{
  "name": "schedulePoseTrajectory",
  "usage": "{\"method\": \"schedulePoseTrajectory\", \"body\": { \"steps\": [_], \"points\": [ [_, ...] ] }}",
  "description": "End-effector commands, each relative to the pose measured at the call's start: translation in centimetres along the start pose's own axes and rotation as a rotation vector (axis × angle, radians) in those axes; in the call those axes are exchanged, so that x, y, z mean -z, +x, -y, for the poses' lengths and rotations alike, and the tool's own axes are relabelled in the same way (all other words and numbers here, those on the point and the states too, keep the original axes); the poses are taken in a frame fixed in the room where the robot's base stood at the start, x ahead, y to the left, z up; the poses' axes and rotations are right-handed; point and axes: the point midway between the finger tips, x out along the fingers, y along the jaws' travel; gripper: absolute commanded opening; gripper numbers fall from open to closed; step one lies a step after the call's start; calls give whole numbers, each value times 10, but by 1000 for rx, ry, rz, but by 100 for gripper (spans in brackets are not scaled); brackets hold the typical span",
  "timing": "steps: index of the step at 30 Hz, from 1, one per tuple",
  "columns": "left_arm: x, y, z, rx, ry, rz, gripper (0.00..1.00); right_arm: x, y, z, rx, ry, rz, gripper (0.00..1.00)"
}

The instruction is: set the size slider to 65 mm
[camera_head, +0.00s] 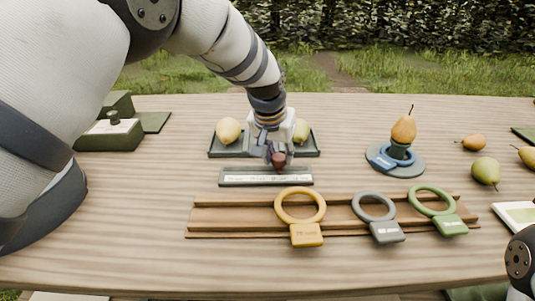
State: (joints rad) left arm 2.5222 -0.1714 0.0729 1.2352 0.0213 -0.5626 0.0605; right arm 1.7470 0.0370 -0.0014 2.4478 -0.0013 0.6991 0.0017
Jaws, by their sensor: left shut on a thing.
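The size slider is a dark bar with a pale scale strip (240,178) in the middle of the table. A small dark red knob (279,160) stands at its back edge, right of the bar's centre. My left gripper (279,154) reaches down from above and is shut on the knob. The scale marks are too small to read, so I cannot tell which size the knob is at. Of my right arm only a dark joint shows at the lower right edge; its gripper is out of view.
In front, a wooden rack (345,229) carries yellow, grey and green sizing rings. At right a pear (404,128) stands on a round stand with a blue ring (384,162). Loose pears lie farther right. A green box (108,138) stands left.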

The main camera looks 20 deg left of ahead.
Motion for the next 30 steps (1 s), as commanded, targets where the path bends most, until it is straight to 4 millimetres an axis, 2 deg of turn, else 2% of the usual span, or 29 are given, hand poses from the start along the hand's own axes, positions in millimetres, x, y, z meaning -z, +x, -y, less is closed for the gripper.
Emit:
{"method": "schedulePoseTrajectory", "body": {
  "steps": [5,6,8,9,17,20,30],
  "points": [
    [-1,1,0,0,-1,1,0,0,0,0,0,0,0,40],
    [-1,1,0,0,-2,2,33,0,0,0,0,0,0,40],
    [-1,1,0,0,-2,2,46,0,0,0,0,0,0,40],
    [-1,1,0,0,-2,2,50,0,0,0,0,0,0,40],
    [-1,0,1,0,-1,1,50,0,0,0,0,0,0,40],
    [0,-10,1,0,-1,0,50,0,0,0,0,-1,-1,40],
    [0,-96,1,0,-1,-1,50,0,0,0,0,0,-1,40]
  ]
}}
